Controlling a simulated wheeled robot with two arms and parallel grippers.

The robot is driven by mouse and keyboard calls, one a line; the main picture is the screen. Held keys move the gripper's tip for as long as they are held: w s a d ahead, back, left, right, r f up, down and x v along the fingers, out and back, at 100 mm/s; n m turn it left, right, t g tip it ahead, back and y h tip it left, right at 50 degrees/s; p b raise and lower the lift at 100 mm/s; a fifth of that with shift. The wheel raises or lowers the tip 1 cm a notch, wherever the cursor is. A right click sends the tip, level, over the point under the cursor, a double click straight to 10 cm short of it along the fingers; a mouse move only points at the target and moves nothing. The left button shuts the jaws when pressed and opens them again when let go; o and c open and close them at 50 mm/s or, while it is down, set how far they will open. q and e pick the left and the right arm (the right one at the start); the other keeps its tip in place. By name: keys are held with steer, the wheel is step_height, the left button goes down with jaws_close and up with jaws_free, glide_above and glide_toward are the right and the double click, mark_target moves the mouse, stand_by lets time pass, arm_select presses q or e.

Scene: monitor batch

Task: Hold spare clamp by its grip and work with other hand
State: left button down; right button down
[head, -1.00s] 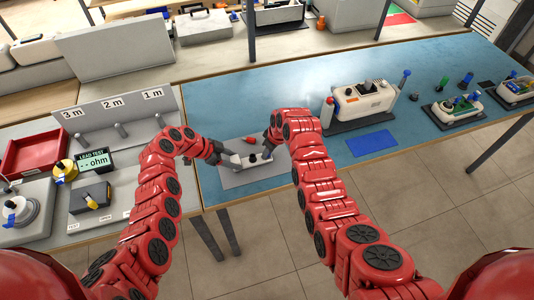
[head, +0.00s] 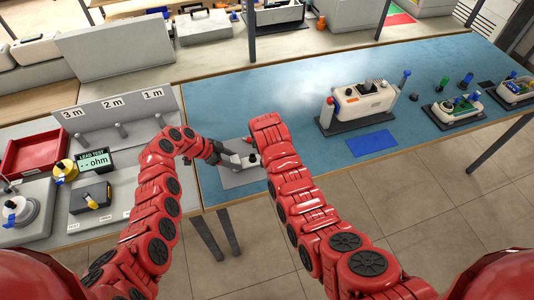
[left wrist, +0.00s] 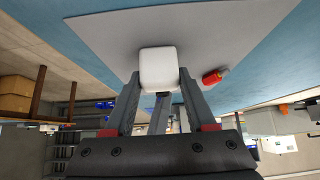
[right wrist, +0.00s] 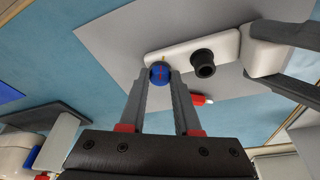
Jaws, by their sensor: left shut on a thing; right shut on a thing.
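The spare clamp, a white bar (right wrist: 188,50) with a black post (right wrist: 203,63), is over a grey mat (head: 236,180); I cannot tell whether it touches the mat. My left gripper (head: 229,158) is shut on its blocky white grip (left wrist: 158,70), and these fingers also show at the right edge of the right wrist view. My right gripper (right wrist: 162,80) is shut on a round blue piece with a red mark (right wrist: 159,72) at the bar's other end. In the head view my right forearm hides the right fingers and part of the clamp.
A small red piece (left wrist: 215,76) lies beside the clamp. A white device (head: 362,103) on a dark base and a blue pad (head: 371,144) are to the right. A LEAD TEST meter (head: 93,160) is on the left bench. The blue table between is clear.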

steer(key=c, duration=0.5)
jaws_free()
steer(key=shift+m, duration=0.4)
steer(key=shift+c, duration=0.2)
steer(key=v, duration=1.2)
steer(key=shift+a, duration=0.2)
